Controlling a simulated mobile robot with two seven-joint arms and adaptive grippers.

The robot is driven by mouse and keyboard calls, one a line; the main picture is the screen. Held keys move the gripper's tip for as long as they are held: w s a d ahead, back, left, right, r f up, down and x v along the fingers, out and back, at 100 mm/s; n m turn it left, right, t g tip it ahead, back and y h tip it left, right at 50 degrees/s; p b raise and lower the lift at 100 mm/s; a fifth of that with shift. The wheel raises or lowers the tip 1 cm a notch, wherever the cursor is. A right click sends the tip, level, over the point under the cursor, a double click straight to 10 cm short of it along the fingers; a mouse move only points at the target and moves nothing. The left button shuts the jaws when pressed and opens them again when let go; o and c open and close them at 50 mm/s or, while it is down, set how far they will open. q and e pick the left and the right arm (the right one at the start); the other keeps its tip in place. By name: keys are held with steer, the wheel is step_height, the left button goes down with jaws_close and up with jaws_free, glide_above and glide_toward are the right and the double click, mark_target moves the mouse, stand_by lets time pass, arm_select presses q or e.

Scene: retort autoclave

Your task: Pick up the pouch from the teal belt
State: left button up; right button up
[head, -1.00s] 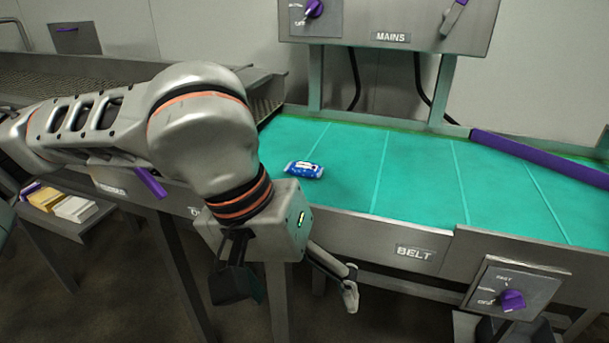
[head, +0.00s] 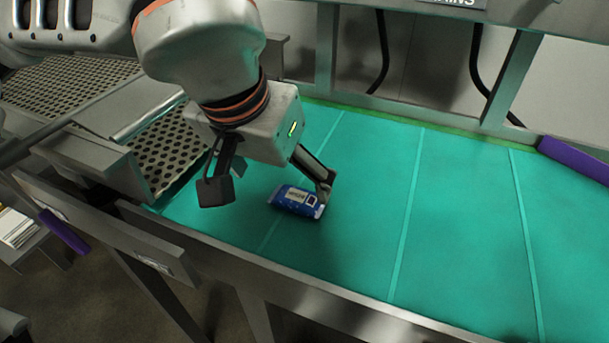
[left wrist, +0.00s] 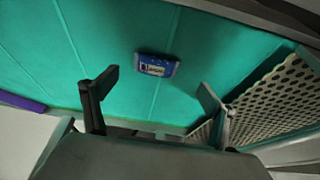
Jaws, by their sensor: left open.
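The pouch (head: 297,201) is blue with a white label and lies flat on the teal belt (head: 370,210), near its left end. It also shows in the left wrist view (left wrist: 157,66), on the belt beyond the fingertips and between their lines. My left gripper (head: 270,188) is open above the belt. In the head view one finger is left of the pouch and the other overlaps the pouch's right upper edge. In the left wrist view both fingers stand apart with nothing between them. My right gripper is not in view.
A perforated metal deck (head: 170,150) adjoins the belt at the left. A metal rail (head: 330,305) runs along the belt's front edge. A purple bar (head: 575,160) lies at the back right. The belt right of the pouch is clear.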

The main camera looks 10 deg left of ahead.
mark_target(296, 197)
arm_select(q)
steer(key=shift+w+f, duration=0.2)
steer(key=shift+f, duration=0.15)
steer(key=shift+x, duration=1)
steer(key=shift+d+p+x, duration=0.15)
steer(key=shift+d+x, duration=0.1)
steer(key=shift+x, duration=0.95)
steer(key=shift+d+p+x, duration=0.15)
steer(key=shift+d+x, duration=0.05)
steer(key=shift+x, duration=1)
steer(key=shift+w+r, duration=0.1)
steer(key=shift+w, duration=0.1)
steer(key=c, duration=1.2)
